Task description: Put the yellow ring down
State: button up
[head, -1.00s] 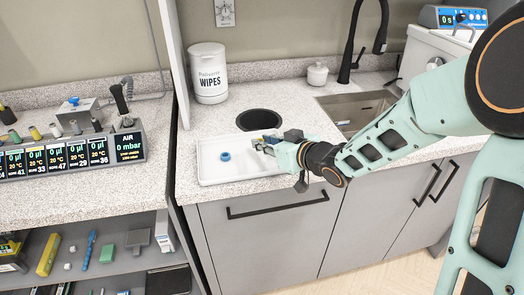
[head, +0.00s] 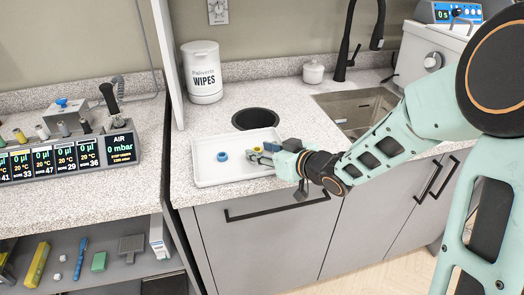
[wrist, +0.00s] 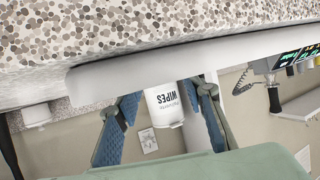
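The yellow ring (head: 257,149) shows as a small yellow patch at my fingertips, over the right part of the white tray (head: 207,175). My fingers partly hide it, and I cannot tell whether it touches the tray. My gripper (head: 255,157) reaches in low from the right. In the wrist view its two blue-padded fingers (wrist: 165,108) stand well apart, with no ring visible between them. The blue ring (head: 223,155) lies on the tray, left of my fingertips and apart from them.
A round dark opening (head: 255,119) is in the counter behind the tray. A wipes canister (head: 203,75) stands behind left, also seen in the wrist view (wrist: 166,105). A sink (head: 355,110) with a black faucet is right. The tray's left part is clear.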

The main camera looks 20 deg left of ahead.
jog(key=shift+r, duration=0.2)
jog(key=p+v, duration=0.2)
jog(key=v, duration=0.8)
jog(key=shift+d+r+p, duration=0.2)
jog(key=shift+d+p, duration=0.05)
jog(key=shift+p, duration=0.05)
jog(key=shift+s+d+r, duration=0.2)
jog(key=shift+s+d, duration=0.3)
jog(key=shift+w, duration=0.1)
